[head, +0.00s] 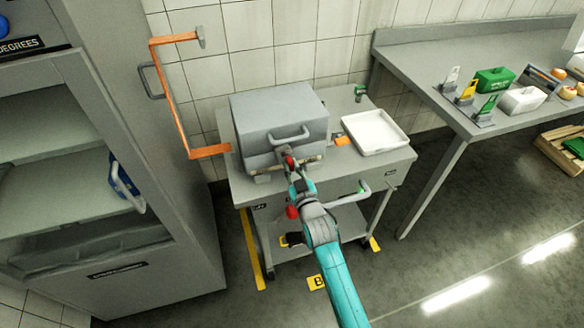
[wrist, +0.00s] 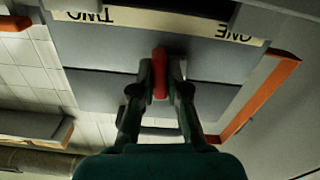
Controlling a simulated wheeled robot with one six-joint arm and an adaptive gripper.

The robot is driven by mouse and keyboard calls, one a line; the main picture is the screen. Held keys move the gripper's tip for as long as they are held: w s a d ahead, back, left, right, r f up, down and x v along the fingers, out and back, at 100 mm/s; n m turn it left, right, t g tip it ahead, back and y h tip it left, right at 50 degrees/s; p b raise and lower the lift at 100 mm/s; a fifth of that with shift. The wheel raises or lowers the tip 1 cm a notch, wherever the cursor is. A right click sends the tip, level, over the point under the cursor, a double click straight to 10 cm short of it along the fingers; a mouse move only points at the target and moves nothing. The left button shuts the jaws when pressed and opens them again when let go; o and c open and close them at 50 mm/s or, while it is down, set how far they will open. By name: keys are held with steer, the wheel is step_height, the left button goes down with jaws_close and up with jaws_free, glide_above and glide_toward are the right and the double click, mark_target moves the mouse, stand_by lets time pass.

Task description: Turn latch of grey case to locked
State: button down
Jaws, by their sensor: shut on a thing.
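The grey case (head: 262,128) stands closed on a wheeled cart, with a handle (head: 290,138) on its front. My gripper (head: 289,162) is at the case's lower front. In the wrist view my gripper (wrist: 160,92) has its two dark fingers closed on the red latch (wrist: 159,66), one finger on each side. The latch points along the fingers' direction in that picture. A pale label strip (wrist: 130,18) on the case reads "TWO" and "ONE" upside down, on either side of the latch. The fingers hide part of the latch, and its locked or unlocked state cannot be told.
A white tray (head: 374,132) and a small orange item (head: 341,141) lie right of the case on the cart (head: 240,188). An orange bracket-shaped frame (head: 170,100) rises at left beside a grey cabinet (head: 150,215). A side table (head: 420,78) stands at right.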

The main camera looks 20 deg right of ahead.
steer(key=shift+m, duration=1)
steer(key=c, duration=1.2)
jaws_free()
steer(key=shift+o, duration=0.2)
steer(key=s, duration=1.2)
